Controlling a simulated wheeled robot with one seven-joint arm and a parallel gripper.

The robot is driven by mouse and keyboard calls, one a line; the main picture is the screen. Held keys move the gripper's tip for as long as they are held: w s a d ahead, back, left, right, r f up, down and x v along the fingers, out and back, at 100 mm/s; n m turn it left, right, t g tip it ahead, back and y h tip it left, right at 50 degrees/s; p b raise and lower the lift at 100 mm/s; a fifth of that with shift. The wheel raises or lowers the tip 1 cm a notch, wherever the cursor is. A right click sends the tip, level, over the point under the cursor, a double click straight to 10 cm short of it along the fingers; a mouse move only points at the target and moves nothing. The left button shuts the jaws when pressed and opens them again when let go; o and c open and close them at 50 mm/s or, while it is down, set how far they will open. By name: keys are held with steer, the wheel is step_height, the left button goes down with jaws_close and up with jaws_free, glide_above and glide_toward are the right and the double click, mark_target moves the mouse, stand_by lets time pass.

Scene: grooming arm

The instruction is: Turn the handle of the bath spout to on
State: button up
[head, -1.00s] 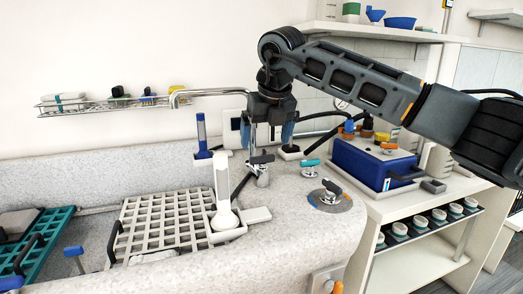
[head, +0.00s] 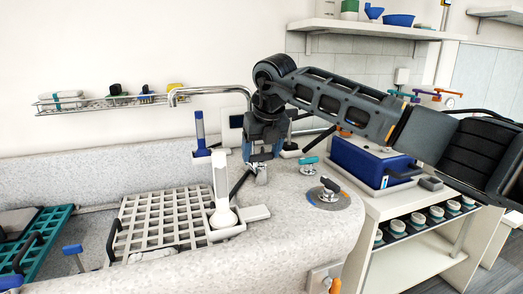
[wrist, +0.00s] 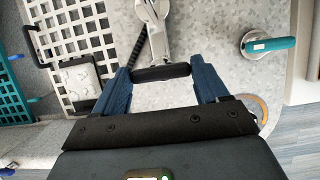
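The chrome bath spout (head: 215,89) arches over the tub's back rim in the head view. Its handle is a black bar (wrist: 161,73) on a chrome body (wrist: 155,35), seen in the wrist view. In the head view my gripper (head: 261,158) is down over the chrome body and hides most of the handle. In the wrist view my gripper (wrist: 160,80) has its blue fingers apart, one at each end of the black bar. I cannot tell whether the fingers touch it.
A teal handle (head: 308,161) and a dark handle on a round grey plate (head: 330,190) stand to the right. A blue box (head: 360,163) stands on the shelf unit at right.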

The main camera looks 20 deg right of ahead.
steer(key=c, duration=0.6)
steer(key=shift+o, duration=0.2)
steer(key=shift+n, duration=0.3)
steer(key=shift+d+n+y, duration=0.15)
steer(key=shift+n+y, duration=0.35)
steer(key=shift+n, duration=0.5)
steer(key=n, duration=0.2)
steer(key=n+y+p, duration=0.1)
steer(key=n, duration=0.1)
steer(key=shift+w+d+r+g+y, duration=0.1)
steer(key=shift+r+g+y, duration=0.05)
steer(key=shift+g+y, duration=0.15)
steer(key=n+g+p, duration=0.1)
steer(key=n, duration=0.2)
steer(key=n+y, duration=0.1)
steer(key=n, duration=0.2)
steer(key=shift+w+g+p, duration=0.15)
steer(key=shift+g+p, duration=0.2)
steer(key=shift+g, duration=0.05)
steer(key=n+g, duration=0.1)
steer(key=n, duration=0.1)
steer(key=n+g+y, duration=0.1)
steer(key=n, duration=0.2)
steer(key=shift+w, duration=0.1)
steer(key=shift+n, duration=0.3)
steer(key=o, duration=1.1)
steer(key=shift+d, duration=0.1)
steer(key=shift+c, duration=0.2)
